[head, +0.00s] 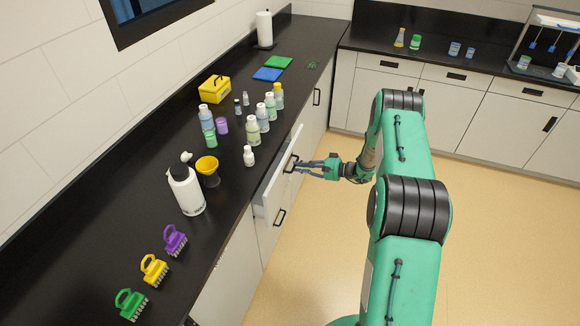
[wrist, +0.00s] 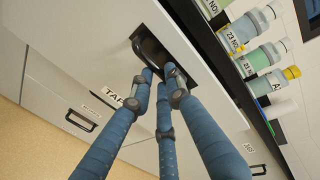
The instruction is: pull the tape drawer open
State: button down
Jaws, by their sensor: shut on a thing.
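The tape drawer (head: 272,187) is a white drawer under the black counter, and its front stands out from the cabinet, partly open. Its dark handle (wrist: 152,48) shows in the wrist view, on the white front beside a label (wrist: 113,97) reading "TAP", the rest of which a finger covers. My gripper (head: 294,164) reaches in from the right with its blue fingers at the handle. In the wrist view the fingers (wrist: 160,78) are closed around the handle, hiding part of it.
Several bottles (head: 253,131), a yellow funnel (head: 207,166) and a white spray bottle (head: 186,192) stand on the counter (head: 225,218) above. Another handle (head: 280,217) is on the cabinet nearer the camera. The tan floor (head: 310,235) in front of the cabinets is clear.

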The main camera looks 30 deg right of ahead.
jog(key=f+b+v, duration=0.2)
jog(key=f+v, duration=0.1)
jog(key=v, duration=1.2)
jog(key=s+d+f+b+v, duration=0.1)
jog(key=f+b+v, duration=0.2)
jog(key=v, duration=1.2)
jog(key=shift+f, duration=0.15)
jog(key=shift+w, duration=0.1)
jog(key=c, duration=1.7)
grip_release()
jog(key=shift+o, duration=0.2)
jog(key=v, duration=1.2)
